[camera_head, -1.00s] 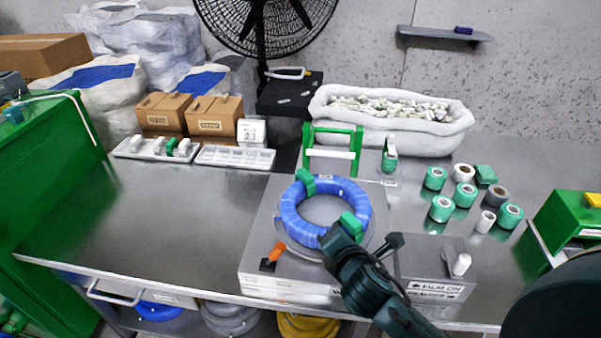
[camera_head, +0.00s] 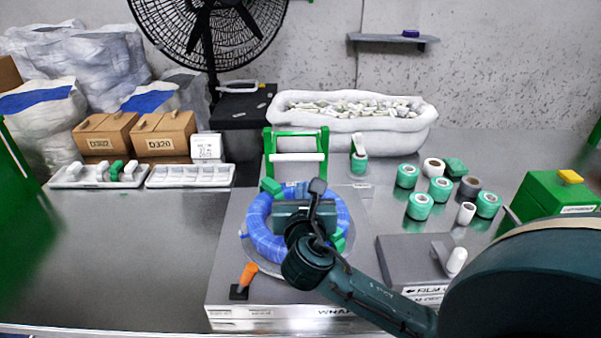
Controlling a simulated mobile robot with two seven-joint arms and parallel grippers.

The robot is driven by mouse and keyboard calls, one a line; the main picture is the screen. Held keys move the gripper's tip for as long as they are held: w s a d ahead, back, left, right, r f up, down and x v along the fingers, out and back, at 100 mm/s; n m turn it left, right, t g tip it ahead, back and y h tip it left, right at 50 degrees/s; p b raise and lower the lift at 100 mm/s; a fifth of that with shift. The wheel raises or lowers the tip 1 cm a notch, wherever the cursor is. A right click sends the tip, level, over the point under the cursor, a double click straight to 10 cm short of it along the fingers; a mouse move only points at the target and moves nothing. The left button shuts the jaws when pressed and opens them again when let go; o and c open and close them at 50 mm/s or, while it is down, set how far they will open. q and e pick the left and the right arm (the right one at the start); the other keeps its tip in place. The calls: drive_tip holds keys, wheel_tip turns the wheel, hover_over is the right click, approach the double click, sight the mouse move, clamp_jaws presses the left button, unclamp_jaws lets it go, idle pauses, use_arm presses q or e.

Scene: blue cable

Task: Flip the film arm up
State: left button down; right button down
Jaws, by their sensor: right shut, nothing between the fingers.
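A green frame with a white roller (camera_head: 295,157), which looks like the film arm, stands upright at the back of the grey wrapping machine (camera_head: 228,260). A blue cable coil (camera_head: 258,222) lies on the machine's round plate in front of it, with green blocks at its rim. My right gripper (camera_head: 302,212) is over the middle of the coil, in front of the frame, and hides part of the coil. It is shut and empty. It appears apart from the frame. My left gripper is out of view.
A grey box with a white lever (camera_head: 455,260) and film labels sits right of the machine, beside my arm. Several tape rolls (camera_head: 419,206) stand behind it. A white padded bin (camera_head: 350,125) is at the back. The table (camera_head: 130,250) is clear at left.

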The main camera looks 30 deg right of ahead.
use_arm(q)
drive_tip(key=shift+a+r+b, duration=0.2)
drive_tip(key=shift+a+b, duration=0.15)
drive_tip(key=shift+b, duration=0.3)
use_arm(e)
drive_tip(key=x, duration=1)
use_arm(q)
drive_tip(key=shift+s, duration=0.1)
use_arm(e)
drive_tip(key=shift+r+p, duration=0.3)
drive_tip(key=shift+p, duration=0.45)
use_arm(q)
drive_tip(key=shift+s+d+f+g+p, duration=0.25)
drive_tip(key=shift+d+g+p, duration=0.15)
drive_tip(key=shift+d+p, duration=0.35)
use_arm(e)
drive_tip(key=shift+a+r+g, duration=0.1)
drive_tip(key=shift+r+g, duration=0.15)
drive_tip(key=shift+g, duration=0.15)
